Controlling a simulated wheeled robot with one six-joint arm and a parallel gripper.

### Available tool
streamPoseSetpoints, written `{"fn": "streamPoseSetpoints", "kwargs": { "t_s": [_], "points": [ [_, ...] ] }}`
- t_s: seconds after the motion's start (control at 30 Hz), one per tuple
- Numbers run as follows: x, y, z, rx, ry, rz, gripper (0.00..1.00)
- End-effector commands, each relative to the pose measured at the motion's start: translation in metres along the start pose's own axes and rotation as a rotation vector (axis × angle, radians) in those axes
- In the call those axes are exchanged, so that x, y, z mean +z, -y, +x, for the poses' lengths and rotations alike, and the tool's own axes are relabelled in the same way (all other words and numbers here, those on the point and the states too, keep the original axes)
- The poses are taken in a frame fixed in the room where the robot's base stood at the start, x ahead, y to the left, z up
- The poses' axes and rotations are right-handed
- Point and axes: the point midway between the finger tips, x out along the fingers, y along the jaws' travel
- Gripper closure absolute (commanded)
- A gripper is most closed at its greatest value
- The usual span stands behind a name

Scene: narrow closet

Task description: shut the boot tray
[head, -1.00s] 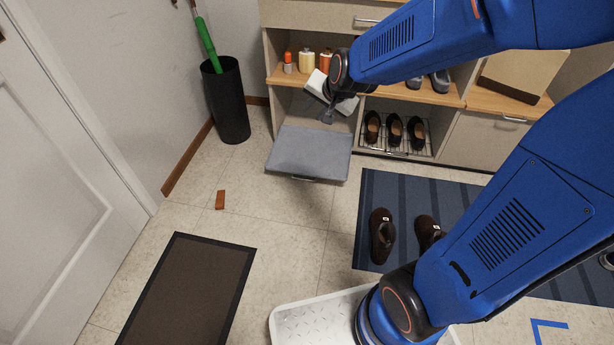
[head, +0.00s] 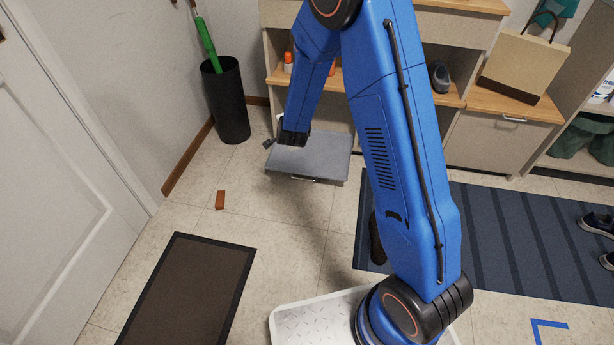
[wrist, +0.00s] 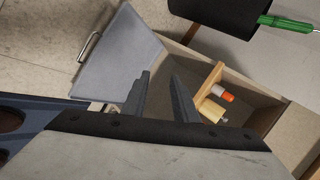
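The boot tray (head: 325,155) is a flat grey panel standing out low from the front of the cabinet, above the floor. It has a metal handle (head: 303,179) on its front edge. In the wrist view the tray (wrist: 118,62) is at the upper left, with its handle (wrist: 88,47) at its far left. My gripper (head: 268,143) is over the tray's left side in the head view, with my wrist covering part of the panel. In the wrist view its two fingers (wrist: 161,74) are apart with nothing between them. I cannot tell whether they touch the tray.
A black bin (head: 228,105) with a green-handled thing stands left of the cabinet. Small bottles (wrist: 212,110) sit on a shelf above the tray. A small brown block (head: 220,200) lies on the floor.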

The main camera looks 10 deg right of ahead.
Motion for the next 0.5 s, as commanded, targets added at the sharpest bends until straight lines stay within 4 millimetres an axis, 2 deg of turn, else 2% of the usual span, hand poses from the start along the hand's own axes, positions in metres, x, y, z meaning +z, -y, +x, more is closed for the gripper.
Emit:
{"fn": "streamPoseSetpoints", "kwargs": {
  "t_s": [0.03,0.2,0.5],
  "points": [
    [0.005,-0.011,0.014,-0.001,-0.016,0.021,0.74],
    [0.015,-0.040,0.051,-0.032,-0.080,0.107,0.74],
    [0.027,-0.103,0.104,-0.105,-0.193,0.231,0.74]
  ]
}}
